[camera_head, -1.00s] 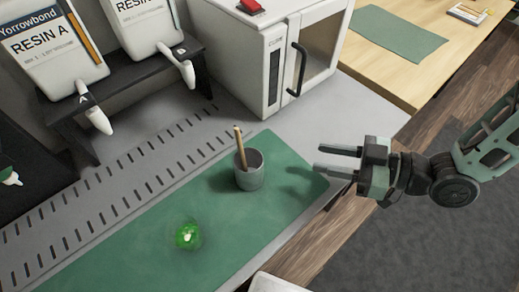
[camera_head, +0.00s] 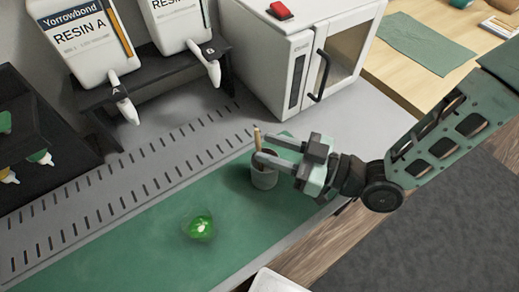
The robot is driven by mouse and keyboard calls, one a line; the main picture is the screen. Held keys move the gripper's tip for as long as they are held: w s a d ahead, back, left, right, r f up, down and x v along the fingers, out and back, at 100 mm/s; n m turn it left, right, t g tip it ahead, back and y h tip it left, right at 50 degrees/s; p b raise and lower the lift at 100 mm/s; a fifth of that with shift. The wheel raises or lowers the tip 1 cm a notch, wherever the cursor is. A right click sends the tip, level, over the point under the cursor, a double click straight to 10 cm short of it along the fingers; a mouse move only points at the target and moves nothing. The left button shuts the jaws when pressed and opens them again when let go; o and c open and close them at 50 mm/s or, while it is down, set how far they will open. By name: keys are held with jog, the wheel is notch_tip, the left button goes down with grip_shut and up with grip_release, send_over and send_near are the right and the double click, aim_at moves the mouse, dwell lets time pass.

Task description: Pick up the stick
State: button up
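The thin wooden stick (camera_head: 257,134) stands in a grey cup (camera_head: 264,180), its upper part poking above the rim and leaning slightly. The cup is upright on the green mat. My gripper (camera_head: 262,147) reaches in from the right, over the cup, with its two fingers apart and their tips right beside the stick. I cannot tell whether the stick is between the fingertips or touches one. The fingers hide part of the cup's rim and the stick's lower part.
Behind are a white oven-like box (camera_head: 265,60) and two resin bottles (camera_head: 85,42) on a black stand (camera_head: 150,85). A wooden table (camera_head: 400,80) stands at the back right.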

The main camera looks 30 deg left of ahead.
jog(key=a+p, duration=0.1)
jog(key=a, duration=0.4)
jog(key=shift+s+a, duration=0.1)
jog(key=shift+s, duration=0.1)
grip_shut()
